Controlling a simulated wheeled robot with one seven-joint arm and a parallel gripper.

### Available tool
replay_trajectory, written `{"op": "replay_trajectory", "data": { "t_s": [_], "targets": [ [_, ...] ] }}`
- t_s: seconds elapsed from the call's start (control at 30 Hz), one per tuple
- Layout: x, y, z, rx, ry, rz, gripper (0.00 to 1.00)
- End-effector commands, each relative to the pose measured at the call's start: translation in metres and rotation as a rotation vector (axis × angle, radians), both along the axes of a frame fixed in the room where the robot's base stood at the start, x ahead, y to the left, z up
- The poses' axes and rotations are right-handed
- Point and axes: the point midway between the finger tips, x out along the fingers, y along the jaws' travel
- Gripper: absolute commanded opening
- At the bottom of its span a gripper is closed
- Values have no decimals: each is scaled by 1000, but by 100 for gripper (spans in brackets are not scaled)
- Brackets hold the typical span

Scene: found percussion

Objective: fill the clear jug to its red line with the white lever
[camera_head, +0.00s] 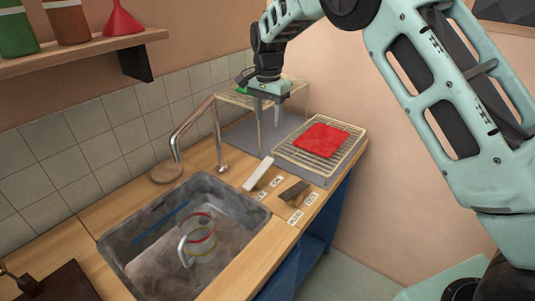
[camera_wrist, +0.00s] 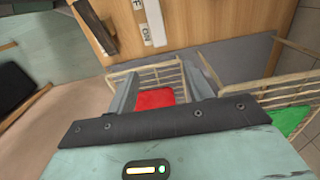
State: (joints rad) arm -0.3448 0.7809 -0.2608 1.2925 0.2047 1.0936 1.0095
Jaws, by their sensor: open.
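The clear jug (camera_head: 198,238) stands in the sink, with a red line around its upper part and a coloured band below. Its handle faces left. I cannot tell its water level. The white lever (camera_head: 258,173) is on the counter right of the sink, beside a dark lever (camera_head: 295,191); in the wrist view the white lever (camera_wrist: 155,22) is at the top, next to the dark one (camera_wrist: 96,27). My gripper (camera_head: 268,125) is open and empty, pointing down above the grey mat behind the levers. Its fingers (camera_wrist: 162,82) frame the red cloth in the wrist view.
A wire rack with a red cloth (camera_head: 320,140) lies right of my gripper, and another rack (camera_head: 236,97) stands behind it. The curved faucet (camera_head: 196,122) rises behind the sink (camera_head: 118,238). Small labels lie by the levers. A shelf (camera_head: 75,50) with jars and a red funnel is upper left.

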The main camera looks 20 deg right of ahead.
Motion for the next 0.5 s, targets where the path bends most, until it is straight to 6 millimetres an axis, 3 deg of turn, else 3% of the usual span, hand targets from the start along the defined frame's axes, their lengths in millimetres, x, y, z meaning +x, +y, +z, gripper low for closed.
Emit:
{"op": "replay_trajectory", "data": {
  "t_s": [0.5],
  "targets": [
    [-2,0,-97,-1,4,4,51]
  ]
}}
